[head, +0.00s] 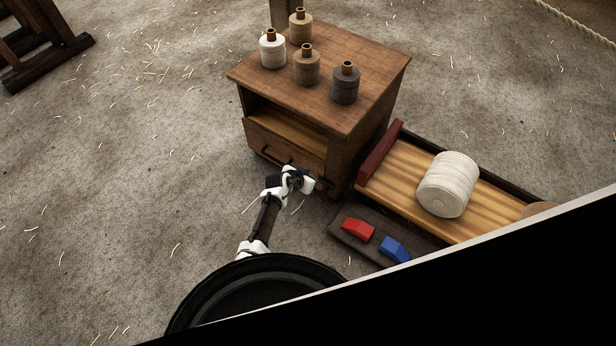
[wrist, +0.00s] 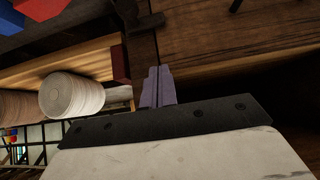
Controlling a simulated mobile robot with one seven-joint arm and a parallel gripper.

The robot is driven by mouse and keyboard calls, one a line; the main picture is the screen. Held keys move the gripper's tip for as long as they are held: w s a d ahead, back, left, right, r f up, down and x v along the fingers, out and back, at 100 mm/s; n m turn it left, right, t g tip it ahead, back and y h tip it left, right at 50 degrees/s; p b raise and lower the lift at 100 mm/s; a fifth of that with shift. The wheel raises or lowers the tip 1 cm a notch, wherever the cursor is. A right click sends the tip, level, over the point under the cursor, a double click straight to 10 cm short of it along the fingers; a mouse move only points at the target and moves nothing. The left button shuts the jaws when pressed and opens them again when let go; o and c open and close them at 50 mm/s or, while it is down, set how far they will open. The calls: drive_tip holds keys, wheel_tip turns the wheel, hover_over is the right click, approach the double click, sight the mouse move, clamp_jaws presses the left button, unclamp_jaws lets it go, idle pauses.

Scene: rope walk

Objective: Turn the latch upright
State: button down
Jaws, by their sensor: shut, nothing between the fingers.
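The latch is hard to make out. In the wrist view a small dark bar (wrist: 152,20), which may be the latch, sits across the cabinet's front post just beyond my fingertips. I cannot tell its exact angle. In the head view my gripper (head: 308,183) hides that part of the cabinet. My gripper is at the lower right of the front of the wooden cabinet (head: 350,130). Its fingers (wrist: 156,86) show together and empty in the wrist view, close to the post; I cannot tell whether they touch it.
A drawer with a dark handle (head: 275,155) is in the cabinet front, left of my gripper. Several thread spools stand on top. To the right, a wooden tray (head: 405,165) holds a large white spool (head: 447,184). A red block (head: 358,229) and blue block (head: 394,249) lie nearer.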

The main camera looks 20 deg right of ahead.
drive_tip(key=s+a+f+b+x, duration=0.1)
drive_tip(key=f+b+x, duration=0.1)
drive_tip(key=b+x, duration=0.9)
drive_tip(key=shift+a, duration=0.2)
